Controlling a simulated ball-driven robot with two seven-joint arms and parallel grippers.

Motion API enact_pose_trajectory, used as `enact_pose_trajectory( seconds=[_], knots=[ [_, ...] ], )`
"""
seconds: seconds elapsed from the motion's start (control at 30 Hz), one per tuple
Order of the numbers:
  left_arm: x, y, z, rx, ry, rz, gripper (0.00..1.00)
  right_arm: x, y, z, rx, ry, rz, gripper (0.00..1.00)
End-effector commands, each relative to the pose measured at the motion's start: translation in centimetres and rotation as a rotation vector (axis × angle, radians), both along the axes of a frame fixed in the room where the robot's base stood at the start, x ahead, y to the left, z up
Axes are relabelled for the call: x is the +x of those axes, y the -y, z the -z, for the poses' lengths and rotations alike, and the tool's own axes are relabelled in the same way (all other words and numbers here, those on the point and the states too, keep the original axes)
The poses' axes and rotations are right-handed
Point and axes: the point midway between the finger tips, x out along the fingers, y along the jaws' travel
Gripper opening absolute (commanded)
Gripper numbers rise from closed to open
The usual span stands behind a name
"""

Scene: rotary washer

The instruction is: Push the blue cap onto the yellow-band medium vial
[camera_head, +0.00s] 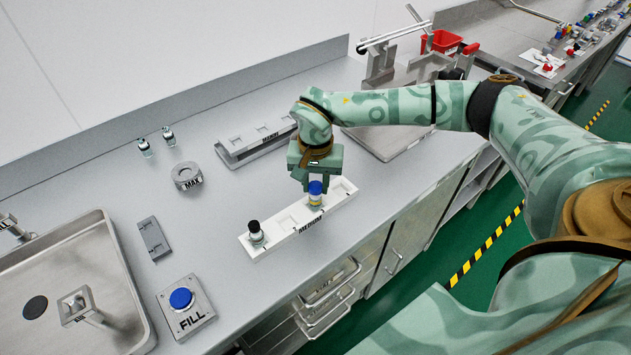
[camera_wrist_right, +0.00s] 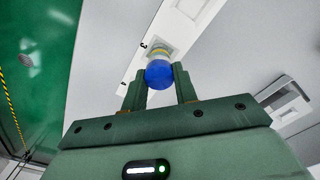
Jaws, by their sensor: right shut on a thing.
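The blue cap (camera_head: 316,187) sits directly above the yellow-band vial (camera_head: 315,201), which stands in the white rack (camera_head: 285,241) marked MEDIUM, near its far end. In the right wrist view the cap (camera_wrist_right: 159,74) is between the fingertips, and the yellow band (camera_wrist_right: 159,52) shows just beyond it. My right gripper (camera_head: 314,184) is shut on the blue cap. The cap looks in line with the vial; I cannot tell if it is fully seated. My left gripper is not in view.
A black-capped vial (camera_head: 256,233) stands at the rack's near end. Two small vials (camera_head: 168,135) (camera_head: 144,147), a round MAX block (camera_head: 186,176), a grey rack (camera_head: 250,145) and the FILL button (camera_head: 182,298) are on the counter. The sink (camera_head: 113,245) is at left.

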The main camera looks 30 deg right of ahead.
Motion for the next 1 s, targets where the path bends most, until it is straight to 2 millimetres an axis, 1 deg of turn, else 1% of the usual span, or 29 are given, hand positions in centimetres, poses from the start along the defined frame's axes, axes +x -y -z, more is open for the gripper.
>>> enact_pose_trajectory(
  seconds=[0.03, 0.07, 0.1, 0.13, 0.43, 0.57, 0.67, 0.9, 1.0],
  knots=[
    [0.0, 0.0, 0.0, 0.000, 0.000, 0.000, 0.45, 0.0, 0.0, 0.0, 0.000, 0.000, 0.000, 0.08],
    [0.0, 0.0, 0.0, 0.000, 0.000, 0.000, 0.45, 0.0, 0.0, 0.0, 0.001, 0.001, 0.000, 0.34],
    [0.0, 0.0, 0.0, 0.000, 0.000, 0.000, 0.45, 0.0, 0.0, 0.0, 0.001, 0.001, 0.000, 0.45],
    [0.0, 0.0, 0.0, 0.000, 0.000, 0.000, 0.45, 0.0, 0.0, 0.0, 0.001, 0.001, 0.000, 0.54],
    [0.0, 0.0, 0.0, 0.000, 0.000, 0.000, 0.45, 0.0, 0.0, -0.2, 0.000, 0.001, 0.000, 0.54],
    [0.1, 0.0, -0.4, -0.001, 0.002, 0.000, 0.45, 0.1, 0.0, -1.5, 0.000, 0.003, 0.000, 0.54],
    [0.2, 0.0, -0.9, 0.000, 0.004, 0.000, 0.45, 0.1, 0.0, -3.7, 0.000, 0.006, 0.000, 0.54],
    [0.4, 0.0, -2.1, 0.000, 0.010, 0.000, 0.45, 0.2, 0.0, -10.4, 0.001, 0.007, 0.000, 0.54],
    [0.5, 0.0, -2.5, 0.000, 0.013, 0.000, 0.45, 0.1, 0.0, -12.8, 0.000, 0.006, 0.000, 0.54]
  ],
)
